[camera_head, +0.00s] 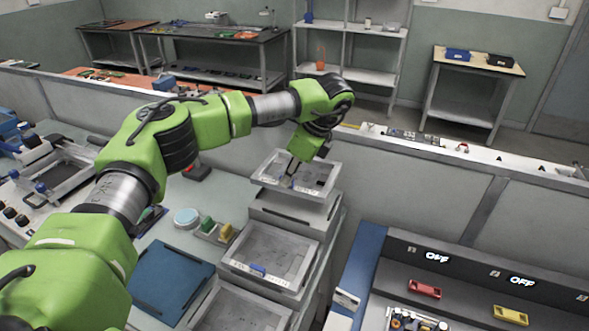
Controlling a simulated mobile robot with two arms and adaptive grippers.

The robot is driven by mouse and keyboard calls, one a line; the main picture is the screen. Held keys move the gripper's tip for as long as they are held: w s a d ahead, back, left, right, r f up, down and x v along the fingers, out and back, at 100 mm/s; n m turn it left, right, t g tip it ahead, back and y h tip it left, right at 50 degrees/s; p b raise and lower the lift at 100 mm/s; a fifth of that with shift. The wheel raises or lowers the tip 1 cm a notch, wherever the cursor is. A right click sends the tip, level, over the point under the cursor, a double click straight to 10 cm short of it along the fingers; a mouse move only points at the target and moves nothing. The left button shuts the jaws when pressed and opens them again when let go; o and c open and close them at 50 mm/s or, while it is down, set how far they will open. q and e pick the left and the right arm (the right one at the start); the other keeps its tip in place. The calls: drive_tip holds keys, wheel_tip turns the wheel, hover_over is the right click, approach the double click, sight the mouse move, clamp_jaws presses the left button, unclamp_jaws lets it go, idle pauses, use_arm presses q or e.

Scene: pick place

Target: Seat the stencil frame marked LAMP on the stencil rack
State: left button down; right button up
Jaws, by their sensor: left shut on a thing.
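My left gripper (291,180) reaches in from the left on the green arm and is shut on a grey stencil frame (262,182) at the centre. The frame is at the far end of the rack, over a grey tier (290,214); I cannot tell whether it touches it. The lettering on the frame is too small to read. The stencil rack (313,268) steps down towards the front, with another framed stencil (298,262) in the middle and one more (245,315) at the bottom edge. My right gripper is not in view.
A blue folder-like mat (172,281), a round light-blue lid (187,218) and a small tray with green and yellow blocks (228,231) lie left of the rack. To the right is a bench with red (424,289) and yellow (511,315) holders. A low partition (420,190) runs behind.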

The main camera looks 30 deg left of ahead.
sight(291, 193)
use_arm(q)
drive_tip(key=shift+w, duration=0.1)
drive_tip(key=shift+f, duration=0.25)
drive_tip(key=shift+f+b, duration=0.55)
drive_tip(key=shift+f, duration=0.35)
wheel_tip(291, 193, down, 4)
drive_tip(key=shift+r+b, duration=0.15)
drive_tip(key=shift+b, duration=0.75)
drive_tip(key=shift+f+b, duration=0.4)
drive_tip(key=shift+f, duration=0.05)
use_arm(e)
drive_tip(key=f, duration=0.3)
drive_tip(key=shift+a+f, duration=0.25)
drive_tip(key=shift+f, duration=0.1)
use_arm(q)
drive_tip(key=shift+r, duration=0.2)
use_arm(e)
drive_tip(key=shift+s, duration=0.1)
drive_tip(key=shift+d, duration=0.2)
use_arm(q)
drive_tip(key=shift+f+b, duration=0.85)
drive_tip(key=shift+b, duration=0.05)
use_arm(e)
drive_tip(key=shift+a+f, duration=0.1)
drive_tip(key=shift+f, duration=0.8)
